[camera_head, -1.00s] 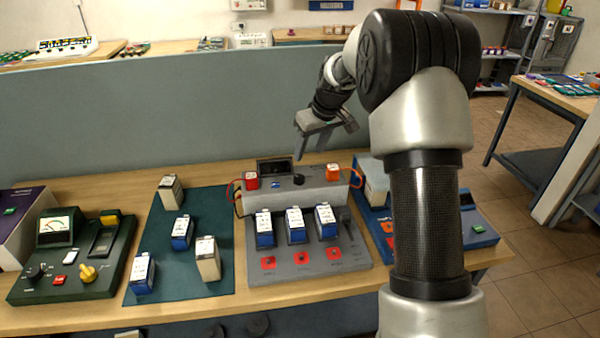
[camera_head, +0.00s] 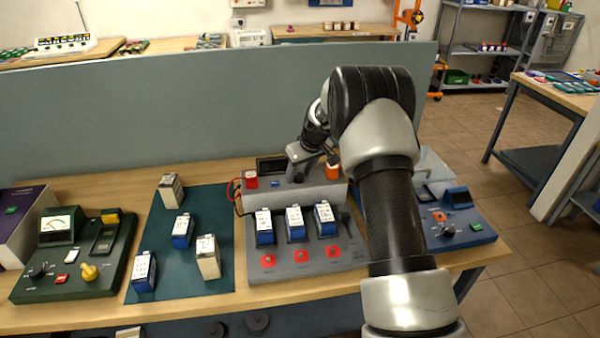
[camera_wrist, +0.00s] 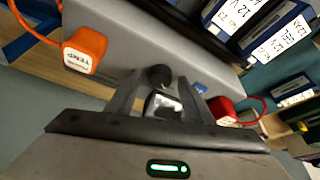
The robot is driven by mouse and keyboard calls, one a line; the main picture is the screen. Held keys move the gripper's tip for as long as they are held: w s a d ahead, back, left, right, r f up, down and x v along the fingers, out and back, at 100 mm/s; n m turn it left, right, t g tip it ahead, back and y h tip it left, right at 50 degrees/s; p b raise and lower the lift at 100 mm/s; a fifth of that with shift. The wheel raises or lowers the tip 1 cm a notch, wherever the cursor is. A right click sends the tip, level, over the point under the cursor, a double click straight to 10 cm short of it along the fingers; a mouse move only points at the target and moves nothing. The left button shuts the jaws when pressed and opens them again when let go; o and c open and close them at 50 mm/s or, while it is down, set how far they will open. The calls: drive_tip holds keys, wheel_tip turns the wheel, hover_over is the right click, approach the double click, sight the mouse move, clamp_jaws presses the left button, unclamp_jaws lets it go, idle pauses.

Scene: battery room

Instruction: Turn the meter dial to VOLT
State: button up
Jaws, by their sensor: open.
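The grey console (camera_head: 285,200) in the middle of the bench carries a dark display (camera_head: 271,165) and a black round dial (camera_wrist: 159,75) on its raised back part. An orange block (camera_wrist: 85,50) with a label that looks like TEMP and a red block (camera_wrist: 222,110) sit on either side of the dial. The red block's label is not readable. My gripper (camera_wrist: 160,82) is open, its fingers reaching down on both sides of the dial; contact cannot be told.
Blue-and-white batteries (camera_head: 295,224) stand on the console's front. A green mat (camera_head: 187,281) with several batteries and a dark green meter unit (camera_head: 75,291) with a yellow knob lie left. A blue device (camera_head: 472,236) stands right. A grey partition (camera_head: 150,120) rises behind.

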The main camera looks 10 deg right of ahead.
drive_tip(key=c, duration=1)
drive_tip(key=shift+c, duration=0.2)
drive_tip(key=shift+a+m, duration=0.1)
drive_tip(key=shift+m, duration=0.3)
drive_tip(key=m+h, duration=0.1)
drive_tip(key=m, duration=0.1)
drive_tip(key=m+h+b, duration=0.1)
drive_tip(key=m, duration=0.1)
drive_tip(key=shift+a+m, duration=0.2)
drive_tip(key=shift+m, duration=0.1)
drive_tip(key=m+h, duration=0.2)
drive_tip(key=m, duration=0.3)
drive_tip(key=shift+b, duration=0.3)
drive_tip(key=shift+m+g, duration=0.3)
drive_tip(key=shift+m, duration=0.1)
drive_tip(key=o, duration=1)
drive_tip(key=shift+o, duration=0.2)
